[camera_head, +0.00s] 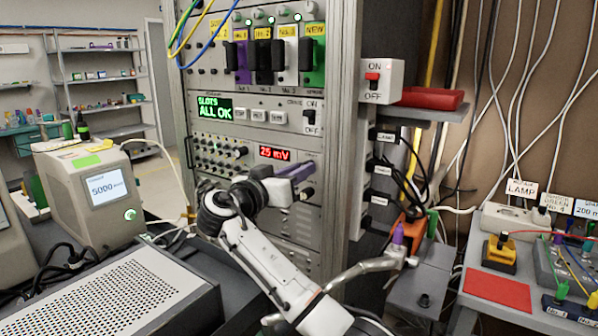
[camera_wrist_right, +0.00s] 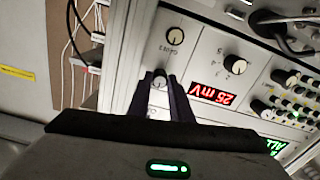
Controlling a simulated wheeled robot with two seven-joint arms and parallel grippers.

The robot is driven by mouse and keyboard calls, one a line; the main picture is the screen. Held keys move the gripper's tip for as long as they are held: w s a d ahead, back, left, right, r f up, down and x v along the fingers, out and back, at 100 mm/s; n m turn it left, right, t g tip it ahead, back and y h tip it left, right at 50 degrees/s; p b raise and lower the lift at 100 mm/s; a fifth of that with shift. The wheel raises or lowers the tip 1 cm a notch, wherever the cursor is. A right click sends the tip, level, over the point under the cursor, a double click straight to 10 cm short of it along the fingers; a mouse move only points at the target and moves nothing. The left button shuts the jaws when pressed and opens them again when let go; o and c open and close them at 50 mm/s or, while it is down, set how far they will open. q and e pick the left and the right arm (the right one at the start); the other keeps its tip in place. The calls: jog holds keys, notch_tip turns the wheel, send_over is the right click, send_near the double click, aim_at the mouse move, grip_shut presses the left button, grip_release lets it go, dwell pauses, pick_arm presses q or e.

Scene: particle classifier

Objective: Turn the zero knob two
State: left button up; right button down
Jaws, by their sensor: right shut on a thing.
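My right gripper (camera_head: 296,172) reaches the rack panel just right of the red millivolt display (camera_head: 275,153). In the right wrist view, its two dark purple fingers (camera_wrist_right: 162,92) are shut on a small pale knob (camera_wrist_right: 160,80) with a dark mark on its face. The knob's label is hidden, so I cannot read whether it says zero. The upside-down display (camera_wrist_right: 211,95) appears to read 25 mV. My left gripper is not in view.
The rack's upright post (camera_head: 338,120) stands just right of the gripper. A grey box with a screen (camera_head: 107,187) stands at left.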

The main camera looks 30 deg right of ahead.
jog(key=shift+n, duration=0.3)
jog(key=n+p, duration=0.6)
jog(key=n, duration=1.3)
jog(key=shift+n, duration=0.3)
dwell(0.3)
jog(key=c, duration=1.6)
grip_release()
